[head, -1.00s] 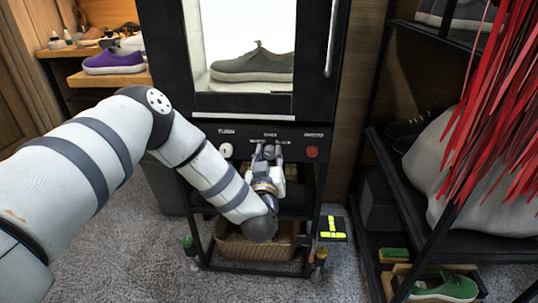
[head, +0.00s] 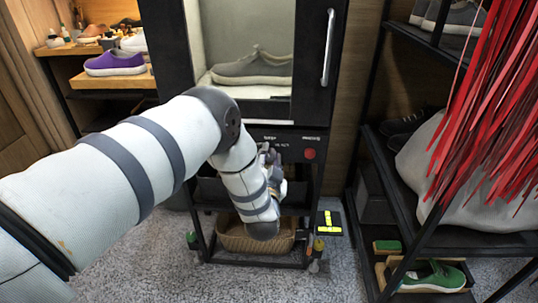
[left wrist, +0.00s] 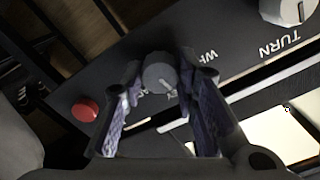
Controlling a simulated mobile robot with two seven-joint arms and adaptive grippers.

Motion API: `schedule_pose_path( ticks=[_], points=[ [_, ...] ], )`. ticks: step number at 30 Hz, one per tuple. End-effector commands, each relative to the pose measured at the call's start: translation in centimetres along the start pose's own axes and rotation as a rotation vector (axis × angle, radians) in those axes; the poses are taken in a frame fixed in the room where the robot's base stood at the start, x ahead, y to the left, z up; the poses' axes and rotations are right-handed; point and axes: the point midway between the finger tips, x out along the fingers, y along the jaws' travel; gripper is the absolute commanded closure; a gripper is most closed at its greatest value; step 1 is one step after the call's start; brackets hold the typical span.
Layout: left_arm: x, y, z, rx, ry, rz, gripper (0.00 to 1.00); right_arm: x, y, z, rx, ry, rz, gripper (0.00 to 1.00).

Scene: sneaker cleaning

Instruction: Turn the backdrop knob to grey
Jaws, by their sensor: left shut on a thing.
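The backdrop knob (left wrist: 159,72) is a round grey dial on the black control panel (head: 290,142). In the left wrist view it sits between the two fingers of my left gripper (left wrist: 159,78), which is shut on it. Its pointer mark faces down and right, towards lettering partly hidden by the fingers. The letters "WH" show to the right. In the head view my left gripper (head: 270,154) is at the panel and largely hides the knob. The backdrop (head: 243,38) in the photo box looks grey behind a grey shoe (head: 255,68). My right gripper is out of view.
A red button (head: 309,154) is right of the knob in the head view. The turn knob (left wrist: 285,10) shows in the left wrist view. A basket (head: 235,237) sits below, and a shoe rack (head: 445,240) stands at the right.

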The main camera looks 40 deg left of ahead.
Motion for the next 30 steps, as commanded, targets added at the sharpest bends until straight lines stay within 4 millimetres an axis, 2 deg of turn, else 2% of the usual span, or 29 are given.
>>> schedule_pose_path(
  ticks=[12, 30],
  points=[
    [-0.04, 0.03, 0.09, 0.193, -0.002, 0.0, 1.0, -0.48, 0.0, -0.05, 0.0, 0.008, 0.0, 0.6],
    [-0.07, 0.07, 0.2, 0.226, -0.004, 0.001, 1.0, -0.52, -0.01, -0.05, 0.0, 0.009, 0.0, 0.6]
  ],
)
